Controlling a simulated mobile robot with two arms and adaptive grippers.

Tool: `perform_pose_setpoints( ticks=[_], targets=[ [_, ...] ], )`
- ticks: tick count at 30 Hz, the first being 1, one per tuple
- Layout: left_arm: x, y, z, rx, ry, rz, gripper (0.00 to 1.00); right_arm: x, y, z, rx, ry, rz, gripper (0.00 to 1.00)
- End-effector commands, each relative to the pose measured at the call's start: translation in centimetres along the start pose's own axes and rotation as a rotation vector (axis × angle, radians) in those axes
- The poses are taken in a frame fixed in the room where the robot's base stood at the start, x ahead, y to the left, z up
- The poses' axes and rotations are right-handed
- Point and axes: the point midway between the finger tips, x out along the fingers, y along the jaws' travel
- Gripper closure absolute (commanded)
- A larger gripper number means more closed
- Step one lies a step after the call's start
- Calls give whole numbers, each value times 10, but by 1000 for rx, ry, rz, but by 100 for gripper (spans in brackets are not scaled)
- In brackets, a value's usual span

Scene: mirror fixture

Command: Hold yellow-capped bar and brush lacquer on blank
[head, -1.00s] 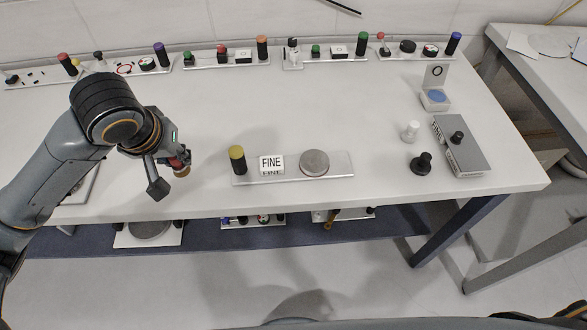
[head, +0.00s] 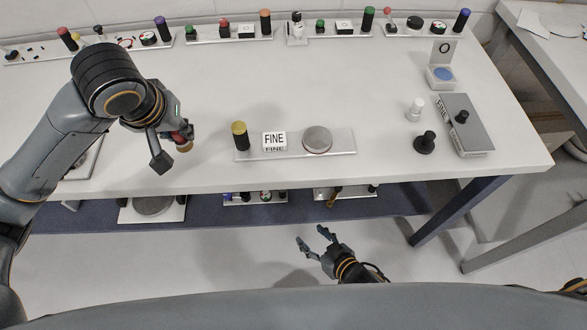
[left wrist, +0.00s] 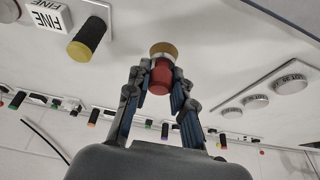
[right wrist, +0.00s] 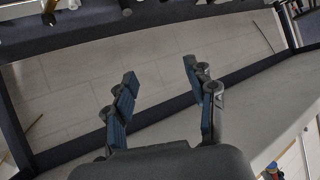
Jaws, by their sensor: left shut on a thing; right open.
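The yellow-capped bar (head: 244,155) lies near the table's front edge. It carries a dark post with a yellow cap (head: 240,135), a FINE block (head: 274,141) and a round grey blank (head: 317,139). My left gripper (head: 180,138) is shut on a red-handled tool (left wrist: 161,77) with a tan round end (left wrist: 163,49), left of the bar and apart from it. The yellow-capped post also shows in the left wrist view (left wrist: 88,38). My right gripper (head: 313,241) is open and empty, in front of the table's front edge, over the floor in the picture.
Bars with coloured posts line the back edge, including one with a purple post (head: 162,29). A white peg (head: 415,109), a black knob (head: 425,142) and a grey box (head: 466,125) stand right of the bar. The table's middle is clear. A lower shelf (head: 390,201) holds more bars.

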Motion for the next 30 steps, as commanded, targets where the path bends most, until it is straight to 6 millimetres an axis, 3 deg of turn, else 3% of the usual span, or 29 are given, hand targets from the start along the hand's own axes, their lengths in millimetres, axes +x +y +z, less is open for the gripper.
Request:
perform_pose_setpoints(
  ticks=[1, 3, 11, 12, 18, 23, 24, 30],
  targets=[
    [0, 0, 0, 0, 0, 0, 100, -5, -15, -26, -4, 55, -40, 44],
    [0, 0, 0, 0, 0, 0, 100, -14, -38, -61, 1, 129, -97, 44],
    [0, 0, 0, 0, 0, 0, 100, -76, -122, -176, 44, 373, -332, 44],
    [0, 0, 0, 0, 0, 0, 100, -84, -124, -195, 64, 415, -348, 44],
    [0, 0, 0, 0, 0, 0, 100, -121, -90, -303, 210, 674, -368, 44],
    [0, 0, 0, 0, 0, 0, 100, -169, -68, -372, 291, 872, -409, 44],
    [0, 0, 0, 0, 0, 0, 100, -176, -64, -381, 295, 898, -413, 44],
    [0, 0, 0, 0, 0, 0, 100, -132, -61, -333, 62, 706, -305, 44]
  ],
)
